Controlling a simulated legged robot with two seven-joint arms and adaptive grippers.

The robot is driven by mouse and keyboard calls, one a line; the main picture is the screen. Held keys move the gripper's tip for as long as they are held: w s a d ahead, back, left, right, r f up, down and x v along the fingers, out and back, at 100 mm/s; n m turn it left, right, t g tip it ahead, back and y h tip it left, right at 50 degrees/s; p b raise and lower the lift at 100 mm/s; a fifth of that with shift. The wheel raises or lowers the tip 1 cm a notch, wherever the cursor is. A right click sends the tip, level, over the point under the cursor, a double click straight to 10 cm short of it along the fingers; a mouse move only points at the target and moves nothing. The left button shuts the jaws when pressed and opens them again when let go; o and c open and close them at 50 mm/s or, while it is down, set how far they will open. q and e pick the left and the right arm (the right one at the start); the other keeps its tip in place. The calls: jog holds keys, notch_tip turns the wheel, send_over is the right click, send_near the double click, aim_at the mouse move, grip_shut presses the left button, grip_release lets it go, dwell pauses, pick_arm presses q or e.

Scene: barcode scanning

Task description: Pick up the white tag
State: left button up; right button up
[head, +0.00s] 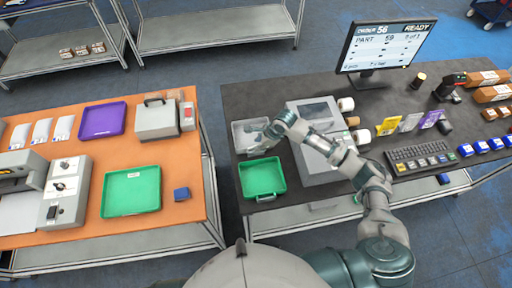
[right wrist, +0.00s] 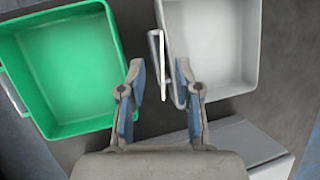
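A white upright tag-like card (head: 410,122) stands between a yellow and a purple one right of the grey machine in the head view. In the right wrist view a thin, pale upright piece (right wrist: 157,62) shows between my fingertips, beside the pale tray. My right gripper (head: 258,128) is over the pale tray (head: 237,133), left of the grey machine. In the right wrist view my right gripper (right wrist: 159,72) is open, its fingers on either side of the thin piece. My left gripper is out of view.
A green tray (head: 262,177) lies in front of the pale tray. The grey machine (head: 318,135) stands close to my right arm. A keyboard (head: 422,157), monitor (head: 386,46) and several boxes are farther right. An orange table (head: 160,225) is on the left, across a gap.

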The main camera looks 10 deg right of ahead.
jog(key=shift+w+a+f, duration=0.1)
jog(key=shift+w+f, duration=0.1)
jog(key=shift+f, duration=0.4)
jog(key=shift+w+f, duration=0.2)
jog(key=shift+f, duration=0.35)
jog(key=shift+w+f, duration=0.1)
jog(key=shift+f, duration=0.1)
jog(key=shift+d, duration=0.3)
jog(key=c, duration=0.3)
jog(key=shift+a, duration=0.1)
grip_shut()
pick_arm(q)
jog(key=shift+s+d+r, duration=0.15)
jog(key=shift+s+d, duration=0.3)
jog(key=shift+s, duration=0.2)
pick_arm(e)
jog(key=shift+a, duration=0.3)
